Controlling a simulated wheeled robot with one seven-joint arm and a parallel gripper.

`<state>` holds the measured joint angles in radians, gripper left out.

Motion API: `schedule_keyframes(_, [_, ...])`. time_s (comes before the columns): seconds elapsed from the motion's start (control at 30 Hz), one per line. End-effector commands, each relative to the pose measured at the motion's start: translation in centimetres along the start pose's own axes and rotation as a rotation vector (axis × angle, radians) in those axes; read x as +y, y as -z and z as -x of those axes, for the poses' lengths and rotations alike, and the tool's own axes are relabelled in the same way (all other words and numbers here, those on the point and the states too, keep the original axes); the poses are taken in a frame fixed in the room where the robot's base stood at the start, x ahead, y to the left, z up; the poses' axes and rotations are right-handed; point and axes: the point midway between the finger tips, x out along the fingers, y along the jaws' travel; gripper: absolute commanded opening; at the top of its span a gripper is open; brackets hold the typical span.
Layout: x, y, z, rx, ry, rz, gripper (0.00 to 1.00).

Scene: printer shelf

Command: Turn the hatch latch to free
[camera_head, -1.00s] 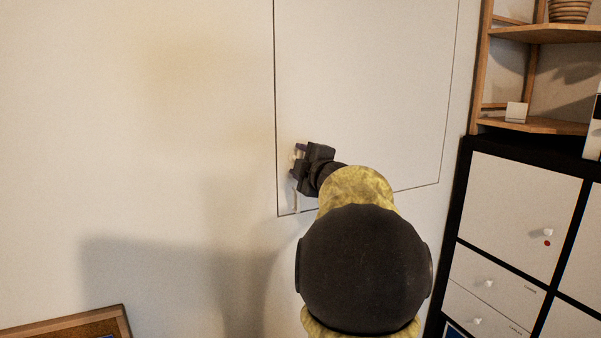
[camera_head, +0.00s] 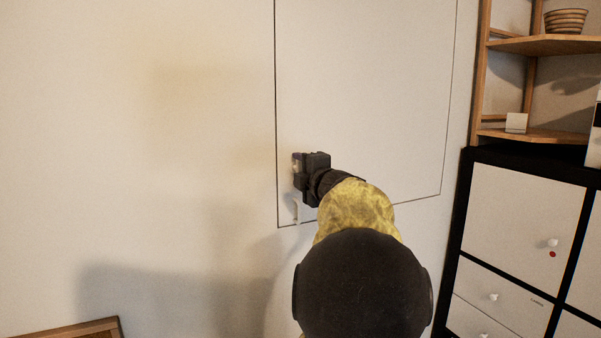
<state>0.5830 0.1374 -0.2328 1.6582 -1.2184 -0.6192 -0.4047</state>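The hatch (camera_head: 365,90) is a flat pale panel outlined by a thin dark seam in the wall, and it lies flush. The latch (camera_head: 297,211) shows as a small light piece near the hatch's lower left corner, hanging down just below my gripper; its upper part is hidden. My black gripper (camera_head: 297,170) is right at the hatch's left edge, over the latch area. Its fingers point away from me and to the left, and they are too small and dark to tell whether they are open or closed on the latch.
A black-framed cabinet with white doors and drawers (camera_head: 520,220) stands at the right. Above it is a wooden shelf (camera_head: 540,45) with a striped bowl (camera_head: 566,20) and a small white box (camera_head: 516,123). A wooden-framed board (camera_head: 70,330) shows at the lower left. The wall left of the hatch is bare.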

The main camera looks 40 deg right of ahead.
Motion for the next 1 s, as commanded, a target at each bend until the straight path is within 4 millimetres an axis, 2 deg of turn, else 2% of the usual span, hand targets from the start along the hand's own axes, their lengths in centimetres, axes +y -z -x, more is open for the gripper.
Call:
schedule_keyframes(0.03, [0.0, 0.0, 0.0, 0.001, 0.001, 0.000, 0.63])
schedule_keyframes(0.1, [0.0, 0.0, 0.0, 0.001, 0.000, -0.001, 0.71])
schedule_keyframes(0.37, [0.0, 0.1, 0.0, 0.002, 0.000, -0.002, 0.71])
schedule_keyframes(0.53, [0.0, 0.1, 1.0, 0.001, -0.001, -0.002, 0.71])
schedule_keyframes(0.67, [-0.1, 0.1, 2.9, 0.000, -0.003, -0.002, 0.71])
schedule_keyframes(1.0, [-0.1, 0.0, 9.7, 0.000, -0.003, -0.001, 0.71])
